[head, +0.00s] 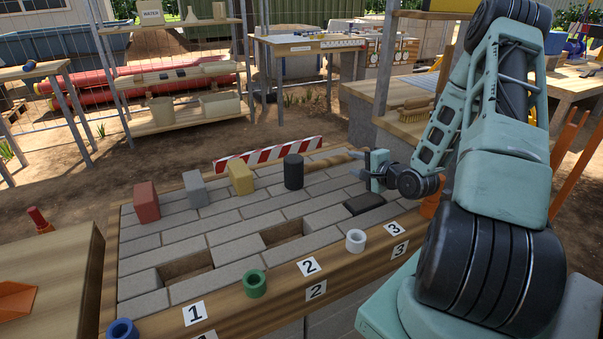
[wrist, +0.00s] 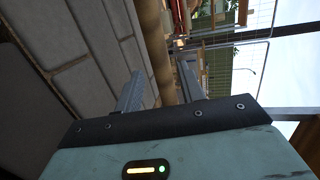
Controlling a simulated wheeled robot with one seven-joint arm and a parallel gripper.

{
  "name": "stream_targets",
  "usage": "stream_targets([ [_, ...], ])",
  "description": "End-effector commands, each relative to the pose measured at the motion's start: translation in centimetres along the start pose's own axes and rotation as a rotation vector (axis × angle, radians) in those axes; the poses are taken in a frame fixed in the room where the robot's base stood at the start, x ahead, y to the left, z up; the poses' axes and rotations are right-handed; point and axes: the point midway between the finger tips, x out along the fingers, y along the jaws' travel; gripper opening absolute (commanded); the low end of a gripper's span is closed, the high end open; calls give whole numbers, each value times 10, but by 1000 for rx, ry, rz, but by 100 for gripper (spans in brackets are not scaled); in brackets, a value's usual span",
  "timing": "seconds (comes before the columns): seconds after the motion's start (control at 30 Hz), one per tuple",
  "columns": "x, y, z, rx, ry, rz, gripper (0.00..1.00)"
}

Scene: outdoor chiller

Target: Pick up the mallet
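The mallet's black cylindrical head (head: 293,172) stands on the paving in the head view, near the back edge of the work table. A light wooden length that looks like its handle (head: 335,160) runs right from it toward my gripper (head: 354,166). My gripper is low over the paving at the back right, with its fingers apart. In the wrist view my gripper (wrist: 160,68) is open, and a brown wooden bar shows between and beyond the fingers. I cannot tell whether this bar is the handle or the table's edging, or whether the fingers touch it.
A red block (head: 146,202), a grey block (head: 195,189) and a yellow block (head: 240,179) stand left of the mallet head. A striped barrier board (head: 268,155) stands behind. Two open slots and a dark paver (head: 364,204) lie in front, with green and white rings on the front edge.

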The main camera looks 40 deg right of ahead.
Motion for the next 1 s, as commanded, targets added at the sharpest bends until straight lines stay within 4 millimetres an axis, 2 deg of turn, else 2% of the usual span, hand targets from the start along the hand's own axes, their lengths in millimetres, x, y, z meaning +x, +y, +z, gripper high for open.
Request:
stream_targets([
  [0.03, 12, 1, 2, -1, -5, 0, 39],
  [0.2, 40, 1, 1, -2, -2, 1, 39],
  [0.47, 58, 2, 1, -1, -2, 1, 39],
  [0.7, 93, 3, 3, -2, -2, 0, 39],
  [0.83, 102, 3, 3, -1, -1, 1, 39],
  [1.0, 103, 2, 2, 0, 0, 1, 39],
])
